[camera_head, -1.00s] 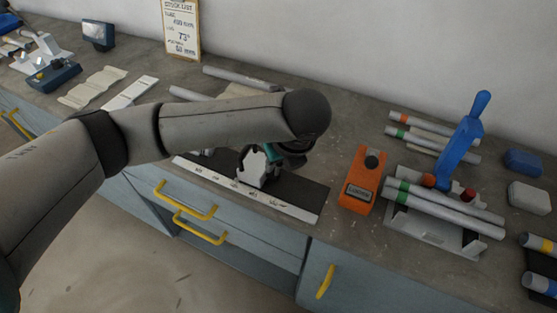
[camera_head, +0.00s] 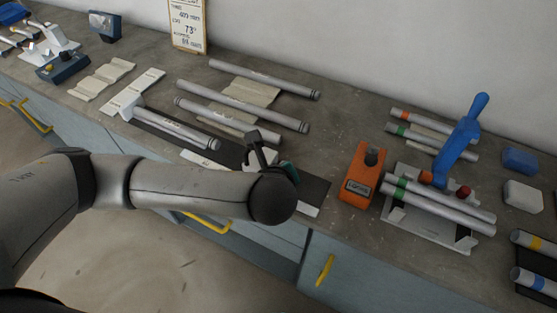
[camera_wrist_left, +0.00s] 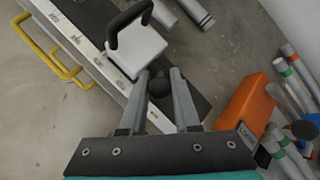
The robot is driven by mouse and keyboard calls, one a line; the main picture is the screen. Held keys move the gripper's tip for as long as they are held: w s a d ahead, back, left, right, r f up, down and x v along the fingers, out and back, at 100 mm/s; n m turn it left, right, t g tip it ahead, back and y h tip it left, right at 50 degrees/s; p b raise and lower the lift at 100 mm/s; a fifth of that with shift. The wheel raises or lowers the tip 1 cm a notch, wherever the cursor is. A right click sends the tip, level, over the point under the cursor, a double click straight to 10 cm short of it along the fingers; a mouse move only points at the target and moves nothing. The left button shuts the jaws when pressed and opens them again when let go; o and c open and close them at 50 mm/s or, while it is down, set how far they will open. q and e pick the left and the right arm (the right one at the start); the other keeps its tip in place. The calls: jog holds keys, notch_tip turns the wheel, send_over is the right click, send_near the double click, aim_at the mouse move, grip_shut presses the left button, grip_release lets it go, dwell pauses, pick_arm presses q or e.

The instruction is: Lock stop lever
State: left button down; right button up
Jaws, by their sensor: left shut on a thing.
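The stop is a white block (camera_wrist_left: 138,50) with a dark bent handle (camera_wrist_left: 128,22), on the dark rail with a white scale strip (camera_wrist_left: 84,42). In the head view the stop (camera_head: 263,158) stands on the right part of the rail, its dark handle (camera_head: 255,138) standing up. My left gripper (camera_wrist_left: 161,76) is shut on a dark round knob (camera_wrist_left: 159,84) beside the block, seemingly the stop lever's end. In the head view my left wrist hides the fingers and knob. My right gripper is not in view.
An orange block (camera_head: 359,180) stands just right of the rail. Beyond it a white cradle (camera_head: 428,228) holds tubes under a blue lever (camera_head: 462,138). Grey tubes (camera_head: 240,107) lie behind the rail. Yellow drawer handles (camera_head: 325,270) stick out at the bench front.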

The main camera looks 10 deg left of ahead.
pick_arm(q)
jog(key=shift+s+a+f+t, duration=0.1)
jog(key=shift+s+f+t, duration=0.25)
jog(key=shift+t, duration=0.35)
jog(key=c, duration=0.9)
grip_release()
jog(key=shift+p+v, duration=7.45)
jog(key=shift+v, duration=0.2)
